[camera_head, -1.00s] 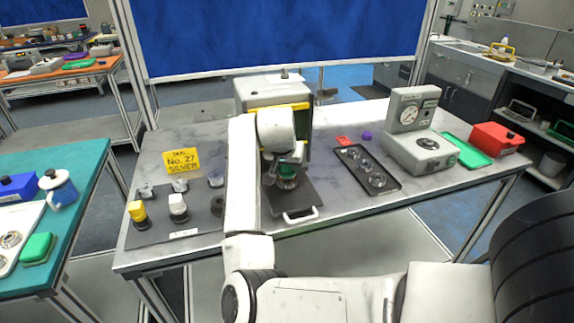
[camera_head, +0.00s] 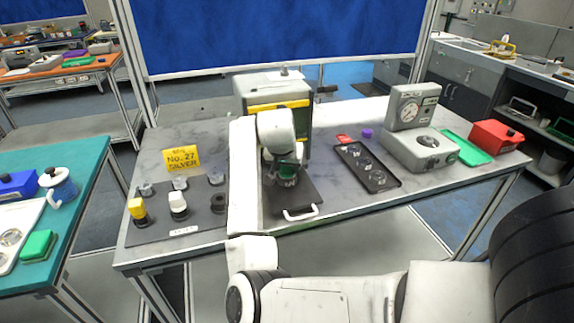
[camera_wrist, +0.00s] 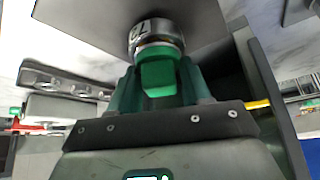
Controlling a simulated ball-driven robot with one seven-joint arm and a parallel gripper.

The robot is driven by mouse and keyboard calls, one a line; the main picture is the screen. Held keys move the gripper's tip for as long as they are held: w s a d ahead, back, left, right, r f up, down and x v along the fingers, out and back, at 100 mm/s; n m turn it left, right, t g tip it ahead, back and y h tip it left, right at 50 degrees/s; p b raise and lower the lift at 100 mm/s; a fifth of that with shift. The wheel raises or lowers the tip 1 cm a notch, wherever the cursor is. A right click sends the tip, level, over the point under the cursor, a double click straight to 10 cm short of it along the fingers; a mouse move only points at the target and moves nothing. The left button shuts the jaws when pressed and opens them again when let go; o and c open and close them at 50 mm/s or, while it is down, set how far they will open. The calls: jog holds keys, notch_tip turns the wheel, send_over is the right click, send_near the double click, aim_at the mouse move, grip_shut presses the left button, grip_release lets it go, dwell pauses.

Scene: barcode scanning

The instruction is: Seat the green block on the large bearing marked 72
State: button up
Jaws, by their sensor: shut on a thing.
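The green block (camera_wrist: 158,76) is between the green fingers of my gripper (camera_wrist: 160,68), which is shut on it. The large silver bearing (camera_wrist: 148,30), with a dark number that looks like 72 seen upside down, is right at the block's far end in the wrist view. The block's end appears to meet the bearing's face; I cannot tell whether it is fully seated. In the head view my gripper (camera_head: 284,173) is low over the dark plate (camera_head: 309,197) with the white handle, and my wrist hides most of the bearing and block.
A grey press-like machine (camera_head: 270,92) with yellow edging stands close behind my arm. A black tray (camera_head: 367,168) with round parts lies to the right, before a gauge unit (camera_head: 422,148).

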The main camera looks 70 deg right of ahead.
jog(key=shift+f, duration=0.2)
jog(key=o, duration=1.6)
jog(key=shift+c, duration=0.2)
notch_tip(320, 180, up, 8)
jog(key=p, duration=0.7)
jog(key=shift+f, duration=0.25)
